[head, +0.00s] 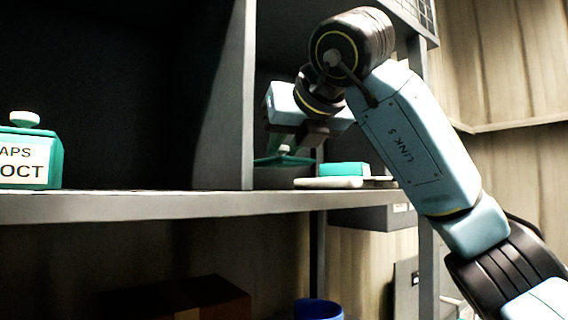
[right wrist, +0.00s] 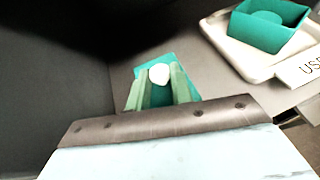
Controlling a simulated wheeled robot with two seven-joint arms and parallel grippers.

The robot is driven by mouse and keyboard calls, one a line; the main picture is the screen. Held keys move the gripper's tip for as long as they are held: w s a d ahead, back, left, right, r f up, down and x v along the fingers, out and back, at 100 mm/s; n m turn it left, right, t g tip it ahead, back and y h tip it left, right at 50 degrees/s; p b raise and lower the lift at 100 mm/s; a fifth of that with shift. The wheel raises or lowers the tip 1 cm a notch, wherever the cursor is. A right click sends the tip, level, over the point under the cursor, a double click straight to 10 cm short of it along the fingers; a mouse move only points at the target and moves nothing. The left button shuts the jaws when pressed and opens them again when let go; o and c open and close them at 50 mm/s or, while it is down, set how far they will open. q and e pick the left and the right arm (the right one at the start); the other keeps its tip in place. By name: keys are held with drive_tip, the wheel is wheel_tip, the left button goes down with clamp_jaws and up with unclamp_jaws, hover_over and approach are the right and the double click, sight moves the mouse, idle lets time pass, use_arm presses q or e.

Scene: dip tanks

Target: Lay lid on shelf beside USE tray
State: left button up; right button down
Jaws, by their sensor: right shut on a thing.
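My right gripper (head: 286,148) reaches into the right compartment of the shelf (head: 150,206). It is shut on the white knob (right wrist: 159,73) of a teal lid (head: 272,162), and the lid also shows between the green fingers in the right wrist view (right wrist: 160,97). The lid looks level; I cannot tell whether it touches the shelf. The USE tray (head: 322,183) is a pale, low tray holding a teal open box (head: 345,169). In the right wrist view the tray (right wrist: 218,37) lies right of the lid, with a gap between them. My left gripper is out of view.
An upright divider (head: 247,100) stands left of the lid. Bare shelf (right wrist: 205,75) lies between lid and tray. A blue container (head: 318,309) and a brown box (head: 185,298) are below.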

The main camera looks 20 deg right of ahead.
sight(287, 161)
drive_tip(key=shift+f, duration=0.35)
drive_tip(key=shift+a+f, duration=0.2)
drive_tip(key=shift+f, duration=1)
drive_tip(key=shift+w+f+p, duration=0.15)
drive_tip(key=shift+f+p, duration=0.1)
drive_tip(key=shift+p, duration=0.2)
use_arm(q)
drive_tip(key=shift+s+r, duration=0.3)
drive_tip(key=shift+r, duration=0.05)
use_arm(e)
drive_tip(key=shift+a, duration=0.1)
drive_tip(key=shift+f+b, duration=0.25)
drive_tip(key=shift+b, duration=0.05)
drive_tip(key=c, duration=1.2)
unclamp_jaws()
drive_tip(key=shift+c, duration=0.2)
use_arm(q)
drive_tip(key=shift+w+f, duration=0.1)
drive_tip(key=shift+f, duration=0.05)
use_arm(e)
drive_tip(key=shift+r, duration=0.1)
